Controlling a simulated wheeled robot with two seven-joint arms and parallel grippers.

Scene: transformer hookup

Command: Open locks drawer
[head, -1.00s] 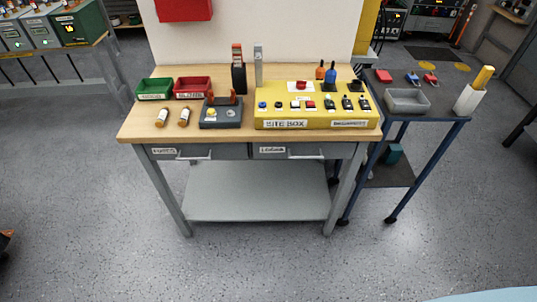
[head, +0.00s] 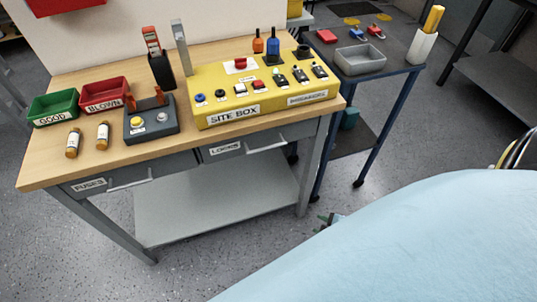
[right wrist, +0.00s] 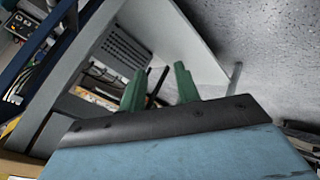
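The locks drawer (head: 222,149) is the right one of two grey drawers under the wooden bench top. It carries a label "LOCKS" and a pale bar handle (head: 267,144), and looks closed. My light blue right arm fills the lower right of the head view. A small part of my right gripper (head: 328,221) shows past the arm's edge, below and right of the drawer, apart from the handle. In the right wrist view, the green fingers of my right gripper (right wrist: 160,82) stand apart with nothing seen between them. My left gripper is not in view.
The fuses drawer (head: 130,175) is on the left and looks closed. The bench top holds a yellow site box (head: 205,107), a green bin (head: 52,108), a red bin (head: 103,95) and two fuses. A blue-legged cart (head: 398,62) stands to the right.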

